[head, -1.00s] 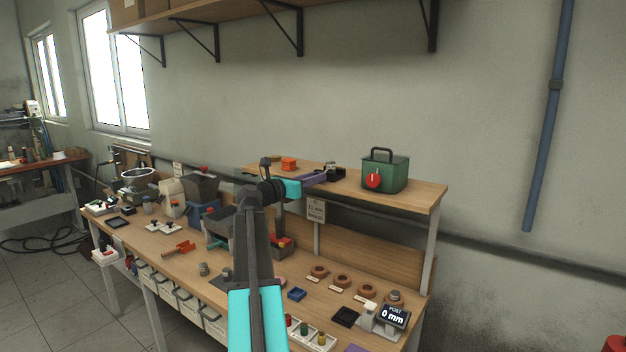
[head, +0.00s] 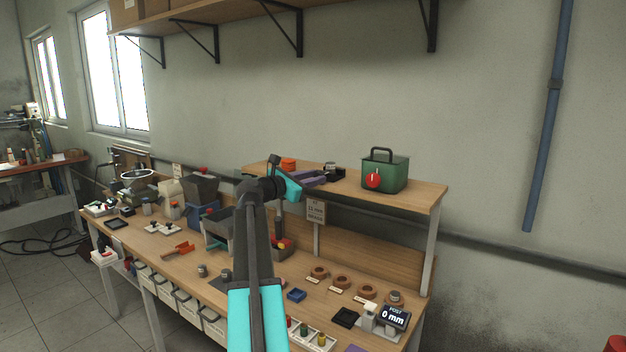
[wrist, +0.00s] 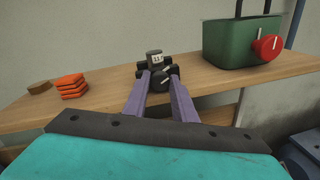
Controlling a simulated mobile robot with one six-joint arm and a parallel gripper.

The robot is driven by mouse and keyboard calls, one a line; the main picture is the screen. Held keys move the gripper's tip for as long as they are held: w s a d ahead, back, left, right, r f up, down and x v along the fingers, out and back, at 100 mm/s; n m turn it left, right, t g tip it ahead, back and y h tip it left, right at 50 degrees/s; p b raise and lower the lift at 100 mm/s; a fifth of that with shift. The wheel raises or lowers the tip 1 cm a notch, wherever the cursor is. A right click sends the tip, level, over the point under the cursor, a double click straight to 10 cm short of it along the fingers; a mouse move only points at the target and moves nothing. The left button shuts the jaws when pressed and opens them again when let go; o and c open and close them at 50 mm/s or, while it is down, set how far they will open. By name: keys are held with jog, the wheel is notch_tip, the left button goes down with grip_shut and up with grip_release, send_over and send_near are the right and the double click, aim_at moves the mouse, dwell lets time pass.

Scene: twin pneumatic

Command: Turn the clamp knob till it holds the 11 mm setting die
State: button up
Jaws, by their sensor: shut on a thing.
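The clamp (wrist: 141,71) is a small black fixture on the raised wooden shelf; it also shows in the head view (head: 340,174). The grey setting die (wrist: 154,54), with a white label reading 11, sits upright between its dark jaws. Whether the jaws touch the die I cannot tell. The black clamp knob (wrist: 161,78) is at the front, its white line slanting up to the right. My gripper (wrist: 159,80) is shut on the knob, one purple finger on each side. In the head view my gripper (head: 326,178) reaches the clamp from the left.
A green box (head: 386,172) with a handle and red dial stands right of the clamp. Orange blocks (wrist: 71,87) and a brown disc (wrist: 39,87) lie to the left. The lower bench (head: 190,240) is crowded. A sign (head: 316,211) hangs below the shelf.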

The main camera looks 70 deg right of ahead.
jog(key=o, duration=1)
jog(key=shift+a, duration=0.1)
jog(key=b+v, duration=0.3)
jog(key=v, duration=1)
jog(key=shift+w+a, duration=0.1)
jog(key=shift+a, duration=0.2)
